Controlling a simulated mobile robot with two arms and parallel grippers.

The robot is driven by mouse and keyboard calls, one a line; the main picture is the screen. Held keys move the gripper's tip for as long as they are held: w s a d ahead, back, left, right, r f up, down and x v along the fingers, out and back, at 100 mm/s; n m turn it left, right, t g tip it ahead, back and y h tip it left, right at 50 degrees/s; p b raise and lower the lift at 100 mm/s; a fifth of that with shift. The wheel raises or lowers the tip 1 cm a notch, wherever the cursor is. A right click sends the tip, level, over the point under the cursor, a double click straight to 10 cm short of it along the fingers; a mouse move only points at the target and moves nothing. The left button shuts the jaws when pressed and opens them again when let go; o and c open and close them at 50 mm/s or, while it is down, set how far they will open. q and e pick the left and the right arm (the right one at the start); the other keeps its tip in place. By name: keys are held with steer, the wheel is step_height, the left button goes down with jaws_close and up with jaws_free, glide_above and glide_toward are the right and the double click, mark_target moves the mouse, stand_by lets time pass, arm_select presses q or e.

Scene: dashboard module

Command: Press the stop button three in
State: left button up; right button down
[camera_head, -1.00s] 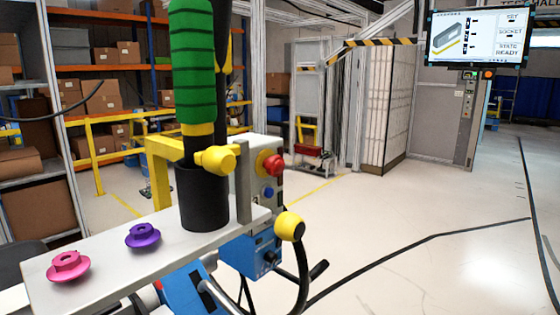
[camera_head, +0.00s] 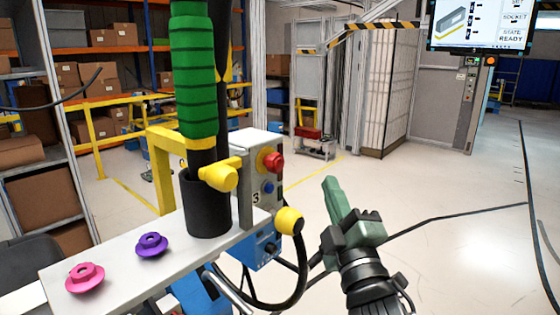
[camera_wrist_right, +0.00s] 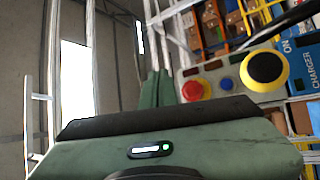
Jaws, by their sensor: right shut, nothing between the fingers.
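The red stop button (camera_head: 273,161) sits in a yellow collar on a grey control box (camera_head: 246,151) marked 3. It stands out, with a small blue button (camera_head: 267,188) below it. My right gripper (camera_head: 333,188) is to the right of the box and lower than the red button, its green fingers shut, pointing up and empty. In the right wrist view the shut fingers (camera_wrist_right: 157,88) are just left of the red button (camera_wrist_right: 192,91); I see no clear contact. My left gripper is not in view.
A yellow-ended knob (camera_head: 289,220) with a black cable sticks out below the box. A green-wrapped column (camera_head: 193,75) stands in a black cup (camera_head: 206,205). Pink (camera_head: 85,277) and purple (camera_head: 152,244) knobs sit on the grey shelf (camera_head: 115,260). Open floor lies to the right.

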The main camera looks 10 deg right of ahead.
mark_target(278, 164)
steer(key=shift+s+r, duration=0.35)
steer(key=shift+r, duration=0.2)
steer(key=shift+w, duration=0.1)
steer(key=shift+w+a+b, duration=0.3)
steer(key=shift+w+a, duration=0.6)
steer(key=shift+w, duration=0.25)
steer(key=shift+w+a+b, duration=0.3)
steer(key=shift+w+a, duration=0.6)
steer(key=shift+w, duration=0.25)
steer(key=shift+w+a+b, duration=0.3)
steer(key=shift+w+a, duration=0.6)
steer(key=shift+w, duration=0.25)
steer(key=shift+w+a, duration=0.25)
steer(key=shift+w, duration=0.05)
